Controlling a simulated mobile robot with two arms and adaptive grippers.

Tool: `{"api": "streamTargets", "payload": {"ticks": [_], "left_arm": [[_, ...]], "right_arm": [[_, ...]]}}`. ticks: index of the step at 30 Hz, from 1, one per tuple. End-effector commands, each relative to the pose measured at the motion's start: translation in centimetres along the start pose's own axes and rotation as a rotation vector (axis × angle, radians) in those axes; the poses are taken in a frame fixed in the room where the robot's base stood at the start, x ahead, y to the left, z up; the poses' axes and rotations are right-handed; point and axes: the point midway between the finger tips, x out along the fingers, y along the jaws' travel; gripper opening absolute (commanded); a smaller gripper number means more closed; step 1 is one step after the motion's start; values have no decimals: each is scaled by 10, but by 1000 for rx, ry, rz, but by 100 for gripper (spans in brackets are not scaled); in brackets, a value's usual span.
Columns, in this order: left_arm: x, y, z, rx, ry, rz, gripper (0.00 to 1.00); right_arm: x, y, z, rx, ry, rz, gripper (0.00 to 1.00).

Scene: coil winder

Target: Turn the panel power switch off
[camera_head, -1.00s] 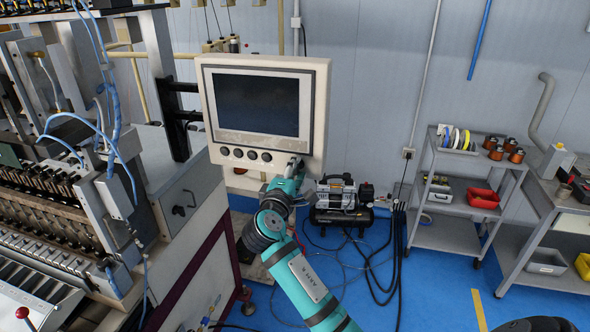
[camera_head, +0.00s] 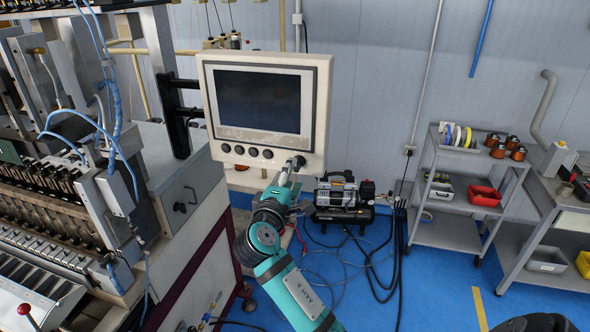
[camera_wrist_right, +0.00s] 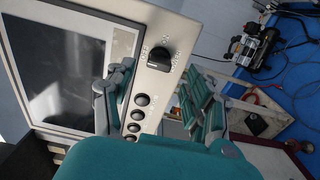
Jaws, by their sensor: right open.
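The control panel (camera_head: 322,110) is a beige box with a dark screen (camera_head: 258,102) and a row of black buttons (camera_head: 246,151) below it. The black rotary power switch (camera_head: 299,161) sits at the panel's lower right corner. In the right wrist view the switch (camera_wrist_right: 160,58) shows clearly, with small markings around it. My right gripper (camera_head: 289,174) is just below the switch in the head view. In the right wrist view my right gripper (camera_wrist_right: 160,100) is open and empty, and the switch shows between and beyond its fingers. I cannot tell whether a finger touches the panel. My left gripper is not in view.
The winding machine (camera_head: 60,215) fills the left side, and the panel hangs from its black bracket (camera_head: 182,97). A compressor (camera_head: 342,197) with loose hoses stands on the blue floor behind my right arm. A grey shelf cart (camera_head: 446,235) and a workbench (camera_head: 543,282) stand at the right.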

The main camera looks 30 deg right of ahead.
Motion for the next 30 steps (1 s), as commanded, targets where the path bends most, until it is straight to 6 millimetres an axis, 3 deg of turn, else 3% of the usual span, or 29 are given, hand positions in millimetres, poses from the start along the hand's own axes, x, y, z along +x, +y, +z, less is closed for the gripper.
{"api": "streamTargets", "payload": {"ticks": [6, 12, 30], "left_arm": [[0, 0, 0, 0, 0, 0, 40], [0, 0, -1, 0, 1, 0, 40], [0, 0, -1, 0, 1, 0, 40]], "right_arm": [[-48, -2, 0, 0, 2, -4, 54], [-73, -1, 0, -1, 1, -2, 54], [-79, 0, 0, -1, 0, 0, 54]]}}
